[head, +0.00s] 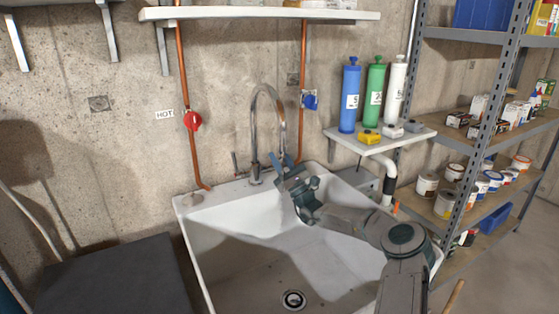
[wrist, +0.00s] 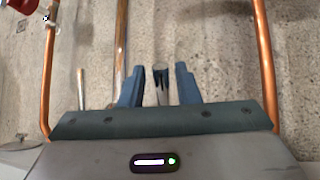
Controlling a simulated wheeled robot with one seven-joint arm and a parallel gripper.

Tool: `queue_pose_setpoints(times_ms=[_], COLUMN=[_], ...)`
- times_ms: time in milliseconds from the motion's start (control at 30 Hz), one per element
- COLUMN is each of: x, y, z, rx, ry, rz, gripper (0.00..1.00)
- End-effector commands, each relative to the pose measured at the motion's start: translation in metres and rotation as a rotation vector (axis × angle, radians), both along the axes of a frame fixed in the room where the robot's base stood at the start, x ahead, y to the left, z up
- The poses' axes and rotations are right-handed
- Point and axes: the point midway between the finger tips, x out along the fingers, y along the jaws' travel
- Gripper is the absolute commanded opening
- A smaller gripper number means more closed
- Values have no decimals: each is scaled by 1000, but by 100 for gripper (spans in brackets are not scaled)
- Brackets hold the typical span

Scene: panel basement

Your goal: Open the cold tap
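The tall chrome faucet (head: 256,125) stands at the back rim of the white sink. It has a thin upright lever (head: 235,162) on its left, which also shows in the wrist view (wrist: 81,90). My gripper (head: 281,160) is just right of the faucet, its blue fingers pointing at the wall. In the wrist view the fingers (wrist: 160,74) are apart, with a narrow grey metal lever (wrist: 161,88) between them and a gap on each side. Its lower end is hidden behind my gripper. A blue valve handle (head: 310,101) sits on the right copper pipe, above my gripper.
A red valve (head: 192,120) with a HOT label (head: 164,115) is on the left copper pipe. The sink basin (head: 235,255) is empty. A small shelf (head: 350,142) with coloured cylinders stands right, beside a metal rack of paint cans. A wall shelf (head: 260,14) hangs above.

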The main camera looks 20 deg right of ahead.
Motion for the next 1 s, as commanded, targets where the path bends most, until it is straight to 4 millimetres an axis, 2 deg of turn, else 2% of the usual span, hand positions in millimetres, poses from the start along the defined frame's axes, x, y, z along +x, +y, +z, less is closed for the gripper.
queue_pose_setpoints(times_ms=[267,467,600,667,1000], x=[-1,-14,-35,-47,-110], y=[-5,-12,-22,-29,-61], z=[-3,-18,-40,-35,-35], rx=[0,1,1,0,-1], ry=[3,6,5,3,3], rz=[-6,-4,-2,-3,0], gripper=[29,29,29,29,29])
